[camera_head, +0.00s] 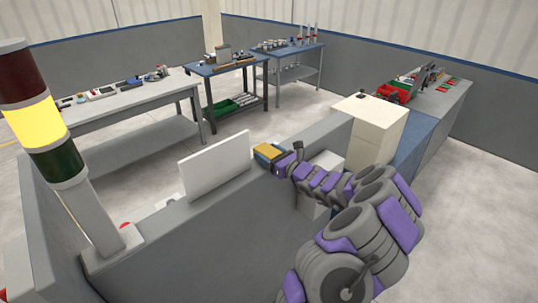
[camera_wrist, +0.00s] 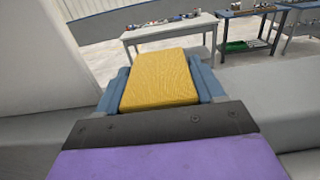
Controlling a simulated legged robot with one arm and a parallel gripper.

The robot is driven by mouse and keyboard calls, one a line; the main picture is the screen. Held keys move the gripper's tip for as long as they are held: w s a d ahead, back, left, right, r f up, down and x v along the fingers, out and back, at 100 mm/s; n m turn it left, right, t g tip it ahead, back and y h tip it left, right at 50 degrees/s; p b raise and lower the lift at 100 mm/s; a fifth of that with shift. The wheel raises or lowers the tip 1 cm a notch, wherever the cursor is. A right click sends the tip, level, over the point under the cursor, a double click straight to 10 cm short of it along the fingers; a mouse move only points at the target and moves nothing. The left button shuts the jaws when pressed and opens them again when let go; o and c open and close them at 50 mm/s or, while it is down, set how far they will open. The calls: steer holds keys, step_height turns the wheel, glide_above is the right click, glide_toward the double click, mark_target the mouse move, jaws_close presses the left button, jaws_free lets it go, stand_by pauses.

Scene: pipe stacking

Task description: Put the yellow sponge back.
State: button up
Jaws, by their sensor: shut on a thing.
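The yellow sponge (camera_wrist: 160,80) is a flat rectangular block seen close up in the wrist view. My gripper (camera_wrist: 162,85) is shut on it, with a blue-grey finger along its left side and another along its right side. In the head view the sponge (camera_head: 268,151) shows small at the end of my purple and grey arm, above the grey wall top near the white panel. My gripper (camera_head: 279,160) is seen there from behind, and the far side of the sponge is hidden.
A white upright panel (camera_head: 214,163) stands left of the sponge. A grey wall (camera_head: 180,225) runs beneath it. A beige cabinet (camera_head: 374,124) stands to the right. A signal tower (camera_head: 45,125) rises at the left. Cluttered tables (camera_head: 150,97) stand behind, with open floor between.

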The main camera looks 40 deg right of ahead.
steer(key=o, duration=0.9)
steer(key=shift+o, duration=0.2)
steer(key=shift+s, duration=0.1)
